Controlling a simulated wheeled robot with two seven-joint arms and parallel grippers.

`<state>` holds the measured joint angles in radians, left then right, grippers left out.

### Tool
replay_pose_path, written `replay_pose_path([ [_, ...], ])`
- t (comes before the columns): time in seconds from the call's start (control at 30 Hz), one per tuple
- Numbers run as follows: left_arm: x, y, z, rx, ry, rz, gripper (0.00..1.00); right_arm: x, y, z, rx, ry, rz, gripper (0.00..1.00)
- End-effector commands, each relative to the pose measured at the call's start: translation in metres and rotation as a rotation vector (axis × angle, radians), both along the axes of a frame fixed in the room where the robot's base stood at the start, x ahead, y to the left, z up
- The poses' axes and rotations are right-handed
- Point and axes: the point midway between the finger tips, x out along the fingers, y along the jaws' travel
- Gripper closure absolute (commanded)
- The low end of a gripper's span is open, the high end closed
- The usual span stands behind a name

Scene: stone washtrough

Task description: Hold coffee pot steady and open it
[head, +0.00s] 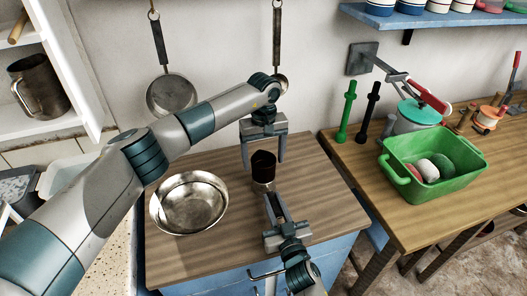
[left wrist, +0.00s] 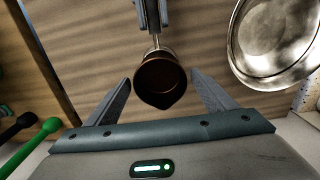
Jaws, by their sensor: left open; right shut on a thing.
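The coffee pot (head: 263,167), dark brown on top with a shiny metal part below, stands on the wooden worktop. In the left wrist view its brown top (left wrist: 160,78) looks round and dark with a pointed lip; I cannot tell lid from open rim. My left gripper (head: 264,152) is open just above and behind the pot, pointing down, its fingers apart on either side of the brown top without visible contact. My right gripper (head: 270,198) is shut on the pot from the front; the exact grip is partly hidden.
A metal bowl (head: 189,203) sits left of the pot. A green basin (head: 432,170) stands on the separate table at right. Pans (head: 172,96) hang on the back wall. Bare worktop (head: 318,205) lies right of the pot.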

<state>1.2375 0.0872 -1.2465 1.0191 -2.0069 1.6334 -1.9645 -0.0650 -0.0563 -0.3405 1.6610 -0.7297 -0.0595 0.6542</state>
Motion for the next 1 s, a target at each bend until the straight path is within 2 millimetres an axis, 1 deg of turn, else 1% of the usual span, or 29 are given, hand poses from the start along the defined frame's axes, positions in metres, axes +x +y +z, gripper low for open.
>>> replay_pose_path([
  [0.03,-0.001,0.0,-0.008,-0.001,0.002,0.001,0.23,0.0,0.0,0.0,0.0,0.0,0.0,1.0],
  [0.1,-0.001,0.0,-0.017,0.0,0.003,0.001,0.23,0.0,0.0,0.0,0.0,0.001,0.0,1.0],
  [0.3,0.0,0.0,-0.037,-0.002,0.002,0.002,0.23,0.0,0.0,0.0,0.0,0.001,0.0,1.0],
  [0.5,0.0,0.0,-0.044,0.0,0.0,0.001,0.23,0.0,0.0,0.0,0.0,0.001,0.0,1.0],
  [0.73,0.0,0.0,-0.045,0.0,0.0,0.001,0.23,0.0,0.0,0.0,0.0,0.001,0.0,1.0],
  [0.77,0.0,0.0,-0.045,0.0,0.0,0.001,0.27,0.0,0.0,0.0,0.0,0.001,0.0,1.0],
  [0.8,0.0,0.0,-0.045,0.0,0.0,0.001,0.37,0.0,0.0,0.0,0.0,0.0,0.0,1.0],
  [0.87,0.0,0.0,-0.045,0.0,0.0,0.001,0.51,0.0,0.0,0.0,0.0,0.0,0.0,1.0],
  [0.9,0.0,0.0,-0.045,0.0,0.0,0.001,0.61,0.0,0.0,0.0,0.0,0.0,0.0,1.0],
  [0.93,0.0,0.0,-0.044,0.0,0.0,0.001,0.68,0.0,0.0,0.0,0.0,0.0,0.0,1.0],
  [1.0,0.0,0.0,-0.044,0.0,0.0,0.001,0.69,0.0,0.0,0.0,0.0,0.0,0.0,1.0],
])
